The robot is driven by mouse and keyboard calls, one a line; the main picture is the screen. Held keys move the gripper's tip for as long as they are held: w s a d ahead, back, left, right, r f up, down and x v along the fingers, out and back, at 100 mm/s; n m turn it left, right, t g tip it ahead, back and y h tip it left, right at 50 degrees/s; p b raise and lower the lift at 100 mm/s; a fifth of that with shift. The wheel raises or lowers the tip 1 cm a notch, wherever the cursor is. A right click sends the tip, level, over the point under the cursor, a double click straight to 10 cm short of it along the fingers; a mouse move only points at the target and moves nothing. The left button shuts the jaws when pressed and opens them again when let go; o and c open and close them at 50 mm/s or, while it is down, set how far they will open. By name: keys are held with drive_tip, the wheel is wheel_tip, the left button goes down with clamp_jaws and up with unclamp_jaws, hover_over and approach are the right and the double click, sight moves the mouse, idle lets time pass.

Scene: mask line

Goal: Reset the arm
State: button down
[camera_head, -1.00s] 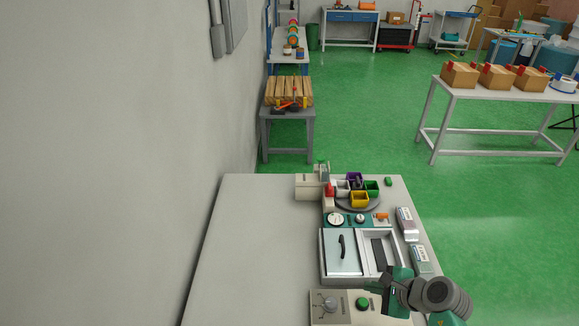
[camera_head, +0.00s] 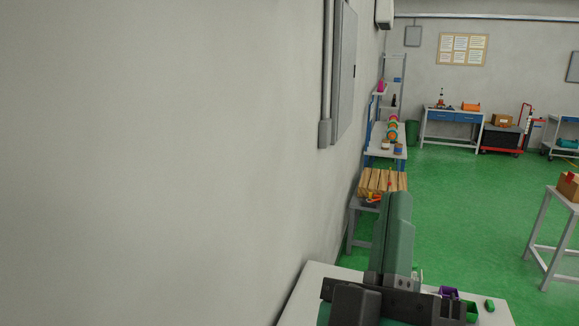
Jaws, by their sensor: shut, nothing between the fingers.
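My gripper (camera_head: 398,205) stands large and close in the lower middle of the head view. Its two long green fingers are together, with only a thin seam between them, and point up and away from the dark gripper body. It is shut and empty. It is in front of the near work table (camera_head: 310,290) and hides most of it. The machine and the other parts on that table are hidden behind my gripper or out of the frame.
A bare grey wall (camera_head: 150,160) fills the left side. Beyond are a stand with wooden blocks (camera_head: 383,181) and a white table (camera_head: 560,232). Open green floor (camera_head: 460,215) lies right.

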drive_tip(key=s+a+r+m+y+p, duration=0.2)
drive_tip(key=s+a+m+y, duration=0.3)
drive_tip(key=s+a+y, duration=0.35)
wheel_tip(320, 180, up, 21)
drive_tip(key=w+a+p, duration=0.1)
drive_tip(key=w+p, duration=0.1)
drive_tip(key=p, duration=1.8)
drive_tip(key=shift+g+y+p, duration=0.3)
drive_tip(key=shift+g+y, duration=0.05)
drive_tip(key=shift+g, duration=0.05)
drive_tip(key=shift+f, duration=0.15)
